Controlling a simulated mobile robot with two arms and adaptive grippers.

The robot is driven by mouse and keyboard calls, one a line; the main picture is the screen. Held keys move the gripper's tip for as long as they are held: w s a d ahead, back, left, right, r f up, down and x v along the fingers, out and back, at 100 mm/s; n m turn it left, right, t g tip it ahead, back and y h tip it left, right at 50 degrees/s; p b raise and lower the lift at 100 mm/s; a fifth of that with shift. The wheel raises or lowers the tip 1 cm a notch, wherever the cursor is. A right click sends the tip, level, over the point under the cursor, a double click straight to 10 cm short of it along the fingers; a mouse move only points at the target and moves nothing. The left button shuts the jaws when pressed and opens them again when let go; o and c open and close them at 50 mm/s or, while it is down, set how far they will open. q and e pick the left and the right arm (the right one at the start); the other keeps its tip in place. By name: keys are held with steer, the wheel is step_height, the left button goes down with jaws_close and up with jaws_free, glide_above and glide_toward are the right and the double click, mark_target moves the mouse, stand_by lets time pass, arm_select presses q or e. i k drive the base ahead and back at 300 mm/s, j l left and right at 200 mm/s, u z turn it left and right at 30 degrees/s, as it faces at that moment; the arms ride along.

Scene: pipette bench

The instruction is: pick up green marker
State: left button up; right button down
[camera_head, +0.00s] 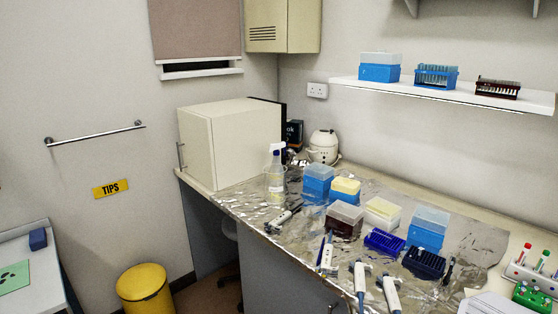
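A white holder (530,274) stands at the right edge of the bench with slim upright items in it. One item has a green top (544,256) and looks like a green marker, but it is too small to be sure. Beside it on the left stands an item with a red top (526,250). A green rack (532,297) sits just in front of the holder, partly cut off by the picture's edge. Neither of my grippers is in view.
The foil-covered bench (240,205) holds several pipettes (390,292), several tip boxes (428,225), a blue tray (384,241) and a spray bottle (276,180). A wall shelf (440,94) carries racks above. A yellow bin (144,290) stands on the floor at left.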

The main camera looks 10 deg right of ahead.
mark_target(544, 256)
steer(key=z, duration=0.7)
steer(key=i+l+z, duration=0.2)
steer(key=z, duration=0.25)
steer(key=i+l+z, duration=0.2)
steer(key=z, duration=0.2)
steer(key=i+z, duration=0.25)
steer(key=z, duration=0.2)
steer(key=i+l, duration=0.1)
steer(key=i, duration=0.55)
